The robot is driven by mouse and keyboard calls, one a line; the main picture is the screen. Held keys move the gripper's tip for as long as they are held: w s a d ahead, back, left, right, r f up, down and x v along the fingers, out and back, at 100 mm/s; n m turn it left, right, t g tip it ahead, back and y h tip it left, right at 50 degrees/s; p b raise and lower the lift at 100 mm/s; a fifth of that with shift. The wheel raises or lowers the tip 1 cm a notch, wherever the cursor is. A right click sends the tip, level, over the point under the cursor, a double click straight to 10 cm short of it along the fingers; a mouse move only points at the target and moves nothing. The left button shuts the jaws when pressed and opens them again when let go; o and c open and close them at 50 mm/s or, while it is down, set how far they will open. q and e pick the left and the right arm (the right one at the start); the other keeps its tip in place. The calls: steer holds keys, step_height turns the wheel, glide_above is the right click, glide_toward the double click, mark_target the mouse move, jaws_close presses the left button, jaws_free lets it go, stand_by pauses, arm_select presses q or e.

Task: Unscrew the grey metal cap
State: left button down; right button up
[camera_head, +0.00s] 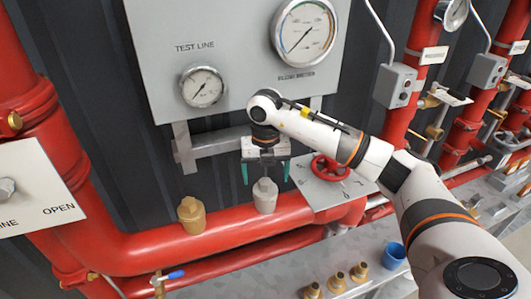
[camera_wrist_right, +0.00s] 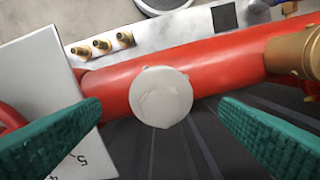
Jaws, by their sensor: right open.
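The grey metal cap (camera_head: 265,196) stands upright on top of the thick red pipe in the head view. In the right wrist view the cap (camera_wrist_right: 161,97) is seen from above, round and pale, near the middle. My right gripper (camera_head: 265,172) points down above the cap, its green fingers open on either side of the cap's upper part. In the right wrist view the fingers (camera_wrist_right: 160,125) are well apart, with a gap between each and the cap. My left gripper is in neither view.
A brass cap (camera_head: 191,214) stands on the same red pipe (camera_head: 235,222), left of the grey one. A red valve wheel (camera_head: 330,168) and numbered plate are close on the right. Gauges on a grey panel (camera_head: 240,60) are above. Brass fittings (camera_head: 336,282) and a blue cup (camera_head: 393,256) stand below.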

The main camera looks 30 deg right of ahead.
mark_target(266, 181)
steer(key=shift+f+p, duration=0.35)
steer(key=shift+f, duration=1.4)
steer(key=c, duration=1.2)
steer(key=shift+f+n+b, duration=0.1)
steer(key=shift+n+b, duration=0.6)
steer(key=shift+n, duration=0.5)
steer(key=n+b, duration=0.1)
steer(key=n, duration=0.1)
steer(key=shift+n, duration=1)
